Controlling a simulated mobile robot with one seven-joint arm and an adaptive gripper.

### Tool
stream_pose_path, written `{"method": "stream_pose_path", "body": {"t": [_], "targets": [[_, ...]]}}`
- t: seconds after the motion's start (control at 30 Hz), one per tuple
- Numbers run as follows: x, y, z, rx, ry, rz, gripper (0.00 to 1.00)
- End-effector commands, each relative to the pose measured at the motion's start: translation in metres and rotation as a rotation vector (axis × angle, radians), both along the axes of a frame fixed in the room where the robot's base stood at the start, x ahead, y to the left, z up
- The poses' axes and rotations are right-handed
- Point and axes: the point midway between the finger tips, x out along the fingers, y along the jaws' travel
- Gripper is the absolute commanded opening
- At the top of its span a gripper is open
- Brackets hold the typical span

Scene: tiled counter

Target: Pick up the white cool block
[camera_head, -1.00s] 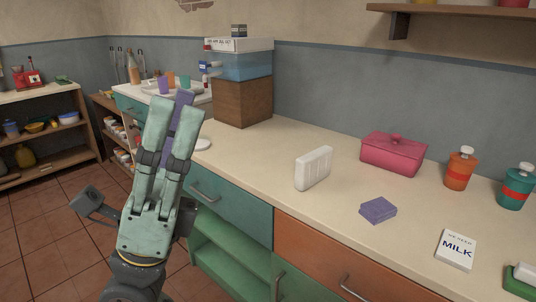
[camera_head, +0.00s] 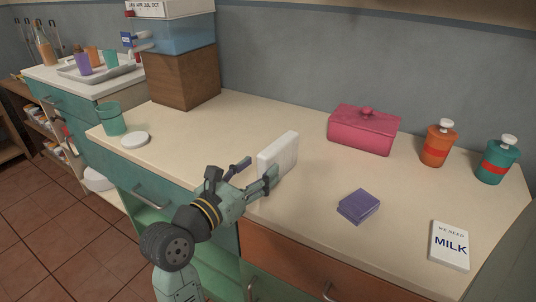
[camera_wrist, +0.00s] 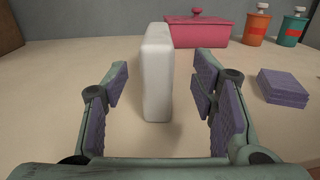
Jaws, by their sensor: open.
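The white cool block (camera_head: 279,154) stands upright on its narrow edge on the cream counter. My gripper (camera_head: 253,174) is open and low over the counter at the block's near end. In the wrist view the block (camera_wrist: 158,75) stands ahead, between the lines of the two open fingers, with free space on both sides. The purple pads of my gripper (camera_wrist: 160,92) do not touch it in that view. In the head view the right finger overlaps the block's lower near part, so that part is hidden.
A purple sponge stack (camera_head: 358,206) lies right of the block. A pink lidded box (camera_head: 364,131) stands behind, with orange (camera_head: 438,146) and teal (camera_head: 497,161) bottles beside it. A milk note (camera_head: 450,245) lies at right. A white lid (camera_head: 135,140) and green cup (camera_head: 111,119) are left.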

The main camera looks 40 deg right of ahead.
Motion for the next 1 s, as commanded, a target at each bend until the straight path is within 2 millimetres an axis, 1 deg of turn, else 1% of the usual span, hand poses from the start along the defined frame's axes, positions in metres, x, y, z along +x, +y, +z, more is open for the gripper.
{"method": "stream_pose_path", "body": {"t": [0.03,0.13,0.2,0.43,0.6,0.7,0.8,1.0], "targets": [[0.001,-0.01,0.002,0.001,0.0,-0.007,0.53],[0.006,-0.025,0.003,-0.001,0.0,-0.005,0.53],[0.009,-0.033,0.002,-0.001,0.0,-0.003,0.53],[0.016,-0.05,0.002,-0.003,0.001,-0.003,0.53],[0.026,-0.074,0.001,-0.002,0.0,-0.004,0.53],[0.03,-0.084,0.0,-0.003,-0.001,-0.002,0.53],[0.031,-0.089,-0.001,-0.004,-0.002,-0.001,0.53],[0.032,-0.088,-0.001,-0.004,-0.002,0.0,0.53]]}}
